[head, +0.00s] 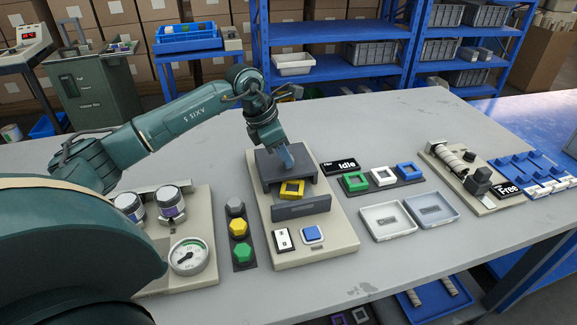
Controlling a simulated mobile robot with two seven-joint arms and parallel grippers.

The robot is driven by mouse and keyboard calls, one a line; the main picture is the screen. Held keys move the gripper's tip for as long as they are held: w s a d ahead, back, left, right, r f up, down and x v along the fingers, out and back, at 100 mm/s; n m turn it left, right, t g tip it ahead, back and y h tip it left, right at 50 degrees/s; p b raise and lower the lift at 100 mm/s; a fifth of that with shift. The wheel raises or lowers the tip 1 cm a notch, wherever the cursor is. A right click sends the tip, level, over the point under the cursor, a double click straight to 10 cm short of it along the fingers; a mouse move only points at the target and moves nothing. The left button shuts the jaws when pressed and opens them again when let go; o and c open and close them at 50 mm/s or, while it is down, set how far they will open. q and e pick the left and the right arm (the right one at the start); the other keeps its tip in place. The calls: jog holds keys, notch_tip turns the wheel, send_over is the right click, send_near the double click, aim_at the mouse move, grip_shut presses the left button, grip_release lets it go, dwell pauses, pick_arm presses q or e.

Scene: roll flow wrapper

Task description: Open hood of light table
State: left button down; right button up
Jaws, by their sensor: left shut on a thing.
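The light table (262,222) is a beige base in the middle of the worktable. Its dark grey hood (268,168) stands at the back part of the base. A yellow square frame (292,189) shows in the opening below the hood, behind a dark front panel (301,208). My left gripper (287,164) points down at the hood's top and is shut on a part of the hood; its fingers hide the exact contact. A white switch (283,240) and a blue button (312,233) sit on the base's front. My right gripper is not in view.
An "Idle" display (342,166) and a rack with green (355,182), white and blue frames stand right of the hood. Two shallow trays (388,221) lie in front of them. Several coloured knobs (240,228) and a gauge (189,256) stand left. The table's front right is clear.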

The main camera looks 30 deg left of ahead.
pick_arm(q)
jog(key=w+a, duration=0.3)
jog(key=a, duration=0.1)
jog(key=shift+w+a, duration=0.15)
jog(key=shift+w, duration=0.2)
jog(key=c, duration=1.2)
grip_release()
jog(key=shift+s+r, duration=0.1)
jog(key=v, duration=1.3)
